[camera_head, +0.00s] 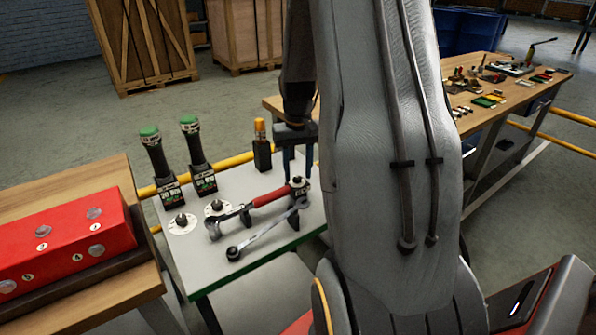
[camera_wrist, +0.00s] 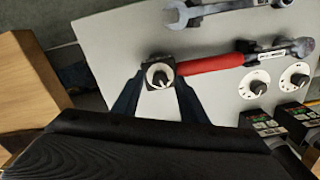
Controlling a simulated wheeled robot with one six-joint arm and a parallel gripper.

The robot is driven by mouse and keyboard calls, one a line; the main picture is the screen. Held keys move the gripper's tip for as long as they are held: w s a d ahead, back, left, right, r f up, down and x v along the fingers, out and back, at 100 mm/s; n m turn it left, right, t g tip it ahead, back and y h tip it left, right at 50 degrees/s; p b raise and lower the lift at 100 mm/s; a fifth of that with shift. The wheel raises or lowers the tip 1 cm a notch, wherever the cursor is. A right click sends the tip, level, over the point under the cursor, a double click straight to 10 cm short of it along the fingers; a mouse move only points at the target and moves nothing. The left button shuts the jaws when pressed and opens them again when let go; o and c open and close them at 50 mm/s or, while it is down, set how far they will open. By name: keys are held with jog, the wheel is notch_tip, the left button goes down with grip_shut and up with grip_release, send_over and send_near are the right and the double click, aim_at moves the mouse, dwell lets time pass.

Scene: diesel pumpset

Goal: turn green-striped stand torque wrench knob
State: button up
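The torque wrench (camera_head: 270,197) with a red handle lies on the green-striped stand (camera_head: 255,255), which has a grey top and a green front edge. Its knob (camera_wrist: 158,76), a dark pointer on a white dial, is at the handle's left end in the wrist view. In the head view this end (camera_head: 299,184) is just below my gripper (camera_head: 298,165). My gripper (camera_wrist: 158,86) is open, with one dark blue finger on each side of the knob in the wrist view. I cannot tell whether the fingers touch it.
A plain wrench (camera_head: 262,229) lies beside the torque wrench. Two round white dials (camera_head: 182,223) and two green-topped tools (camera_head: 157,160) are on the stand's left. A yellow-topped tool (camera_head: 261,145) stands behind. A red box (camera_head: 60,240) sits on the left wooden table.

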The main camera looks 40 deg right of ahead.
jog(key=shift+f, duration=0.45)
grip_shut()
jog(key=m+p, duration=0.1)
jog(key=m, duration=0.2)
jog(key=shift+r+m, duration=0.1)
jog(key=shift+m, duration=0.2)
jog(key=shift+m+p, duration=0.4)
jog(key=shift+m, duration=1.2)
jog(key=shift+w, duration=0.1)
